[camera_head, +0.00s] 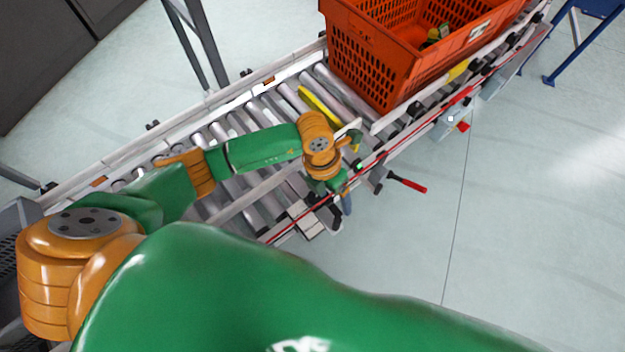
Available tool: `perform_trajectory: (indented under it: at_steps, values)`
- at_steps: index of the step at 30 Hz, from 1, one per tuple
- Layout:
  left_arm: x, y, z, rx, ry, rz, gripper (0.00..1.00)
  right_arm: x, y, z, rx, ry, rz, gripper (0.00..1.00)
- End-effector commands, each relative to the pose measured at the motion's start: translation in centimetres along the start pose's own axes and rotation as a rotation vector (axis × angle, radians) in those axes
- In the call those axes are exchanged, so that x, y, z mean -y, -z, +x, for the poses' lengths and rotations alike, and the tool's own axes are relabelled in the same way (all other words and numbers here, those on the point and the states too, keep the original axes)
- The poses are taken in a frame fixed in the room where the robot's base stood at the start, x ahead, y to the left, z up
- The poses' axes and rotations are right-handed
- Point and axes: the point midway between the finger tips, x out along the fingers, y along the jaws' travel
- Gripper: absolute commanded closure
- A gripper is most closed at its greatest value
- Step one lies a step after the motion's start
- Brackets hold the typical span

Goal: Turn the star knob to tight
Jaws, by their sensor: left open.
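My left arm comes in from the left over the roller conveyor. My left gripper (342,190) points down at the conveyor's near side rail, beside the thin red strip along it. Its jaws are small here and partly hidden by the orange wrist; they are open, and I see nothing held. I cannot make out a star knob for certain; it may be hidden under the wrist or gripper. A lever with a red grip (411,186) sticks out from the rail, to the right of the gripper and apart from it. My right gripper is out of view.
An orange tote (375,62) with small items inside stands on the conveyor (205,142) at the upper right. A grey box (450,124) with a small red part is on the near rail. A blue stand (577,50) is at the far right. The floor at right is clear.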

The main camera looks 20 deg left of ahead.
Motion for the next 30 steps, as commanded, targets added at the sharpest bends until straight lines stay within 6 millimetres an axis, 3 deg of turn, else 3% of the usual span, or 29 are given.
perform_trajectory:
  at_steps: [3, 6, 16, 26, 30]
  values:
    - [-3.4, 0.2, -0.7, -0.027, -0.158, 0.001, 0.18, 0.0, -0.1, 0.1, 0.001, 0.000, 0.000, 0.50]
    - [-5.2, 0.4, -1.0, -0.044, -0.238, -0.007, 0.18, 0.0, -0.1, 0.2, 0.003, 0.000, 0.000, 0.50]
    - [-6.8, 0.8, 4.8, -0.049, -0.245, -0.009, 0.18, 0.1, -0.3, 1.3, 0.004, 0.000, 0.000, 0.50]
    - [-7.0, 0.8, 5.6, -0.046, -0.244, -0.006, 0.18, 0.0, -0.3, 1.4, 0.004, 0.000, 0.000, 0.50]
    - [-6.9, 0.8, 5.6, -0.046, -0.243, -0.007, 0.53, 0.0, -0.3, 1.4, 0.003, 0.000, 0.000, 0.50]
